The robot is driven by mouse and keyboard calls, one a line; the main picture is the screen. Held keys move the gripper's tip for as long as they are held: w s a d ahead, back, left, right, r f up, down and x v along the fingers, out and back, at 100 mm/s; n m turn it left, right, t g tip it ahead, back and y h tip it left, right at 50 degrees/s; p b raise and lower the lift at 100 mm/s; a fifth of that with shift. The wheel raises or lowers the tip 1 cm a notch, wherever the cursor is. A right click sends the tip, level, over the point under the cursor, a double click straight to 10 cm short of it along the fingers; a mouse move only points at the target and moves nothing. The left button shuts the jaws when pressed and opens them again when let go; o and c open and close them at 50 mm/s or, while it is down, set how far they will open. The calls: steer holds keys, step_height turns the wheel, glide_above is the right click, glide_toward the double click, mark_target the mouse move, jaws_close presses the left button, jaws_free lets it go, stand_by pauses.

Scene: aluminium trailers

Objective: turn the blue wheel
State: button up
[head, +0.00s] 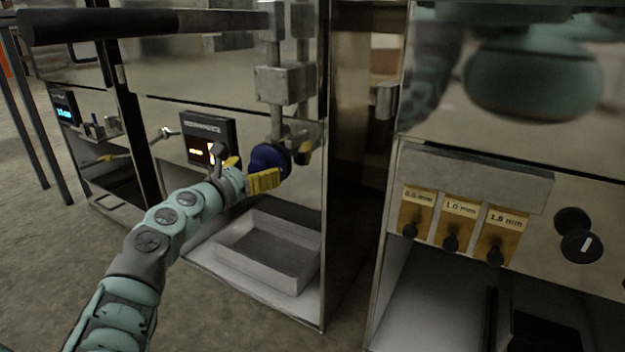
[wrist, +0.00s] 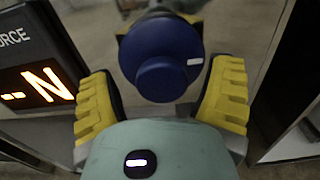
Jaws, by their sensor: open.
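The blue wheel (wrist: 160,55) is a dark blue round knob with a smaller raised hub and a white mark at its right side. In the wrist view it lies between the two yellow ribbed fingers of my gripper (wrist: 161,98), which is open. A gap shows on each side, wider on the left. In the head view the blue wheel (head: 268,160) sits below a vertical metal rod on the middle trailer. My gripper (head: 248,174) is right at it and hides part of it.
A black display (head: 208,124) with orange digits is left of the wheel; it also shows in the wrist view (wrist: 35,75). A grey tray (head: 265,255) stands below. The right trailer has yellow labelled tags (head: 459,222) and a black knob (head: 577,240).

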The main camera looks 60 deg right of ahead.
steer(key=shift+s+d, duration=0.1)
steer(key=shift+d, duration=0.2)
steer(key=shift+a, duration=0.1)
steer(key=c, duration=1.2)
